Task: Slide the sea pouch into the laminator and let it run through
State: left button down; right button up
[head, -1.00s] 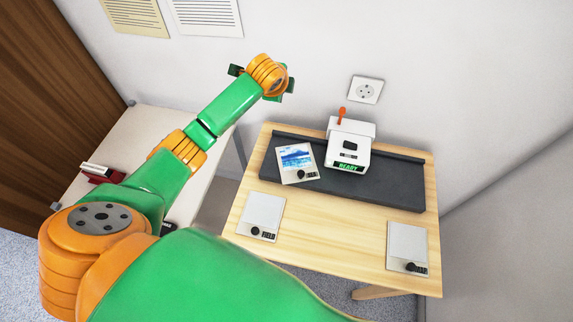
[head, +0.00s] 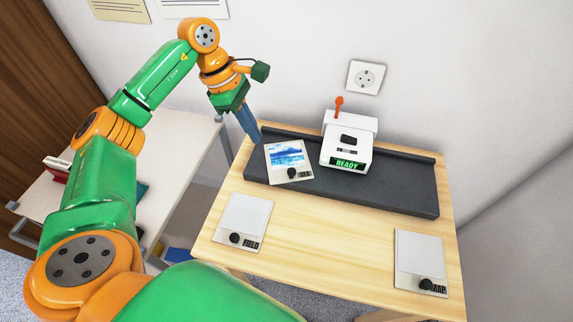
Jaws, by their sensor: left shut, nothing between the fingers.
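The sea pouch (head: 285,155), a pale card with a blue sea picture and a black knob at its front edge, lies on the dark strip of the table. It is just left of the laminator (head: 336,158), a white machine with an orange lever on top and a green READY display. My left gripper (head: 256,138) is shut and empty, its blue-grey fingers pointing down near the back left corner of the pouch. I cannot tell whether the fingertips touch the dark strip. My right gripper is not in view.
A blank pouch labelled FIELD (head: 245,213) lies at the front left of the wooden table (head: 320,230), and another blank pouch (head: 420,252) lies at the front right. The dark strip (head: 400,188) is clear right of the laminator. A wall socket (head: 366,77) is behind.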

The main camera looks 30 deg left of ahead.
aim_at(286, 174)
pick_arm(q)
jog(key=x, duration=0.3)
jog(key=p+x, duration=0.1)
jog(key=x, duration=0.2)
jog(key=s+x, duration=0.1)
jog(key=x, duration=0.1)
jog(key=shift+a+f, duration=0.25)
jog(key=shift+f, duration=0.3)
jog(key=d, duration=0.1)
jog(key=d+p, duration=0.1)
jog(key=w+d+p, duration=0.1)
jog(key=shift+d+f, duration=0.1)
jog(key=shift+f, duration=0.2)
jog(key=shift+w+d+f, duration=0.15)
jog(key=shift+d, duration=0.3)
jog(key=shift+d, duration=0.1)
